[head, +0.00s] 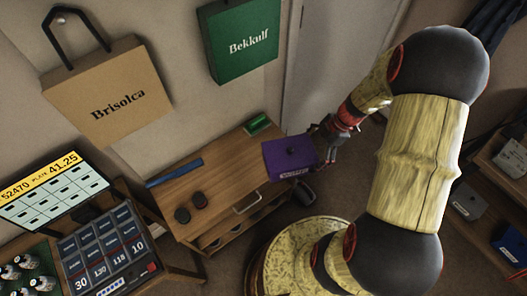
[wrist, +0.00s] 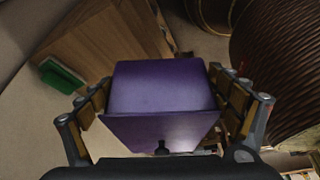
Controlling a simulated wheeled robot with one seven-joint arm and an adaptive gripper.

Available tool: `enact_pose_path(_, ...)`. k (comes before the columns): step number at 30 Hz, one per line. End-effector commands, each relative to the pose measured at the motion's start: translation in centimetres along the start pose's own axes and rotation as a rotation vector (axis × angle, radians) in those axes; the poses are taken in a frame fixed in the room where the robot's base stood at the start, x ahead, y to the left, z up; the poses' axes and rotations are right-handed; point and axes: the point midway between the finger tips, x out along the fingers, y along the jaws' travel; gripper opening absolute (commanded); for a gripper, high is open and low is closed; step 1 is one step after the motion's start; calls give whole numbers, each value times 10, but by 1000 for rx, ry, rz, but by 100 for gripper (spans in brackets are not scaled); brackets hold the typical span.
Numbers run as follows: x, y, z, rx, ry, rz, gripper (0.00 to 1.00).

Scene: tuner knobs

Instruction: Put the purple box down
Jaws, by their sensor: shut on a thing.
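The purple box (head: 291,157) is held in my gripper (head: 322,146) at the right end of the wooden desk in the head view. In the wrist view the purple box (wrist: 162,90) sits between the two fingers of my gripper (wrist: 160,105), one finger on each side. The box appears to be above or beside the desk's right edge; I cannot tell whether it touches the desk.
Bags (head: 108,92) hang on the wall.

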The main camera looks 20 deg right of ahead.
Motion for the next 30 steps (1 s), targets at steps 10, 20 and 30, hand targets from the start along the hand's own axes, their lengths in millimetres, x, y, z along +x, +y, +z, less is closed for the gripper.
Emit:
enact_pose_path(10,47,61,-18,-3,0,-3,45)
enact_pose_path(20,98,103,-19,0,0,-1,45)
enact_pose_path(30,120,118,-19,1,1,-1,45)
